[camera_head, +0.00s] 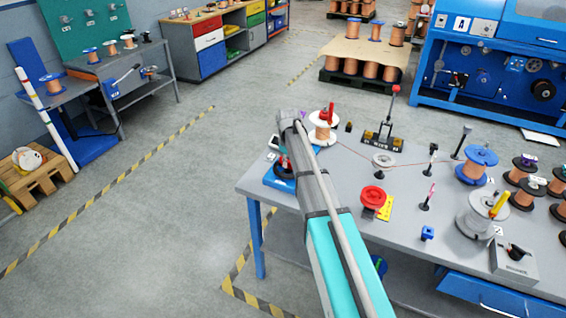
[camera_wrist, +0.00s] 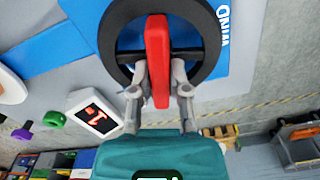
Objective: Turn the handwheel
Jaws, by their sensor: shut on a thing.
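The handwheel fills the top of the wrist view as a thick black ring (camera_wrist: 207,45) with a red bar (camera_wrist: 157,40) across it. A blue plate (camera_wrist: 237,55) with white lettering "WIND" lies beneath it. My gripper (camera_wrist: 159,70) has its two grey fingers closed on either side of the red bar, near the ring's lower edge in the picture. In the head view my arm covers most of the wheel and the gripper. The wheel's blue plate (camera_head: 278,182) shows at the left end of the grey workbench (camera_head: 330,205).
A small display (camera_wrist: 98,114) sits near the wheel. On the bench stand a white spool with a red top (camera_head: 323,125), a black tension stand (camera_head: 383,140), a red knob (camera_head: 373,196), a grey spool (camera_head: 477,220) and several copper spools. The floor left of the bench is clear.

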